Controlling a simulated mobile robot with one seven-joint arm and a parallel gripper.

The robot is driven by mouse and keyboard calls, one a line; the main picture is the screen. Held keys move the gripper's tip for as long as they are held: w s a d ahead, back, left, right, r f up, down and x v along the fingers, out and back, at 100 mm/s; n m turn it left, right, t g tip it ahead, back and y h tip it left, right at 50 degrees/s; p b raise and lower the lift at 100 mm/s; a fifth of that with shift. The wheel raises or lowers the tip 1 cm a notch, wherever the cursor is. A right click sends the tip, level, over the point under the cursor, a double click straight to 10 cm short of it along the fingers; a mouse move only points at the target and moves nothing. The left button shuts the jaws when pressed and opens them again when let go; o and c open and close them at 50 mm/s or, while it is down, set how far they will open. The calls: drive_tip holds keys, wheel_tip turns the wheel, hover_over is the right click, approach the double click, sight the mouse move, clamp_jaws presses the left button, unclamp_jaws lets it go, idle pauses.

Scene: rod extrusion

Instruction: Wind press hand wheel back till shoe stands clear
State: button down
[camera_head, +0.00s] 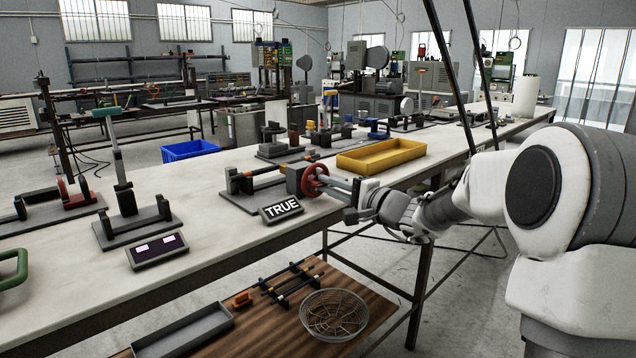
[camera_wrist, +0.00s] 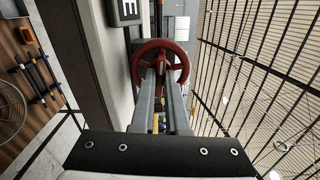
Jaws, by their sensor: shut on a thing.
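The press (camera_head: 246,183) stands near the front edge of the long bench, behind a small sign reading TRUE (camera_head: 282,208). Its red hand wheel (camera_head: 311,176) faces my arm at the press's right end. In the wrist view the red wheel (camera_wrist: 181,66) is straight ahead, with its rim around the fingertips. My gripper (camera_head: 327,183) reaches in from the right and is shut on the wheel at its middle; its two long grey fingers (camera_wrist: 161,78) show in the wrist view. The shoe cannot be made out, so its clearance cannot be told.
A yellow tray (camera_head: 381,157) lies behind the wheel. Another fixture with a display (camera_head: 157,250) stands to the left. A lower wooden shelf (camera_head: 262,325) holds a wire basket (camera_head: 334,314), a grey tray (camera_head: 184,333) and dark rods. The floor right of the bench is open.

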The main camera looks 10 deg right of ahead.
drive_tip(key=shift+n, duration=0.6)
drive_tip(key=shift+n, duration=1)
drive_tip(key=shift+n, duration=1)
drive_tip(key=shift+n, duration=1)
